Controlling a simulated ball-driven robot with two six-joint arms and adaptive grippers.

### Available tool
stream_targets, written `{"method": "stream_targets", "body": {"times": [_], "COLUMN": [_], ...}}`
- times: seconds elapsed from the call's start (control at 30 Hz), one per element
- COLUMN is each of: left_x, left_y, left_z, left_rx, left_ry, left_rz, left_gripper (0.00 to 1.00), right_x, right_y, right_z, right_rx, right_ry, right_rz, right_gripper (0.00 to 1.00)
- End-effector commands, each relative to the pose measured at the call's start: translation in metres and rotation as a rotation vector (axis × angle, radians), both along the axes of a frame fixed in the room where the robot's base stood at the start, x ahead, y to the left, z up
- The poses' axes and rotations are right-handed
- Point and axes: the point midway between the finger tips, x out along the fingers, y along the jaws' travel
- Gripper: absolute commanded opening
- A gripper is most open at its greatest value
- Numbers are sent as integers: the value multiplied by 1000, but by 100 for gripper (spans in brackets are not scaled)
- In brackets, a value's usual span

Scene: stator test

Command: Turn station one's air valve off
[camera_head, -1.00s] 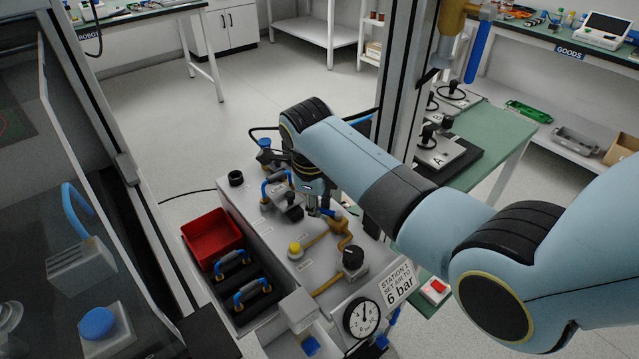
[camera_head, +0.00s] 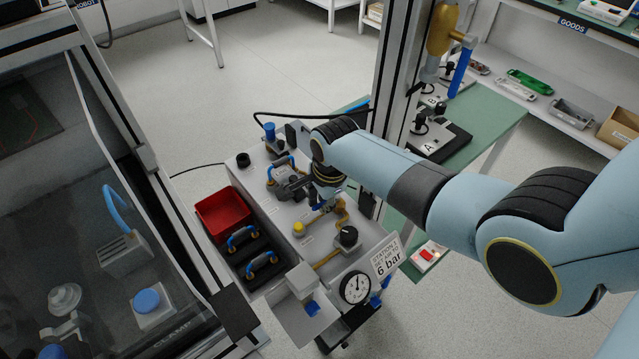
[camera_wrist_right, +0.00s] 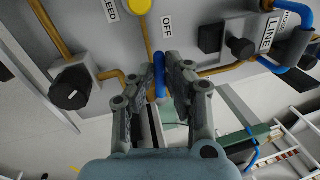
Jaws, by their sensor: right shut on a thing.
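Station one's air valve has a blue lever (camera_wrist_right: 159,78), which stands between the fingers of my right gripper (camera_wrist_right: 165,60) in the wrist view. The gripper is shut on it. In the head view, my right gripper (camera_head: 326,204) is over the grey panel, behind the yellow bleed button (camera_head: 299,229), and mostly hides the lever. My left gripper is not in view.
The panel carries a black knob (camera_head: 348,236), a pressure gauge (camera_head: 355,288) and a "6 bar" sign (camera_head: 388,258). A line coupling with a blue hose (camera_wrist_right: 300,50) is close to the right of the gripper. A red bin (camera_head: 222,214) stands at left.

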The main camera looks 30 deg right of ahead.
Motion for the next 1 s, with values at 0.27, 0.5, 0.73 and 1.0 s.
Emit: {"method": "stream_targets", "body": {"times": [0.27,0.5,0.73,1.0], "left_x": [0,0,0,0], "left_y": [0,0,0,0], "left_z": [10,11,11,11], "left_rx": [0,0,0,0], "left_ry": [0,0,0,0], "left_rz": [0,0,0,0], "left_gripper": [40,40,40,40], "right_x": [-4,-6,-6,-6], "right_y": [-1,-1,-1,-1], "right_z": [1,0,0,0], "right_rx": [0,1,0,0], "right_ry": [-1,1,1,1], "right_rz": [106,136,137,136], "right_gripper": [0,0,0,34]}}
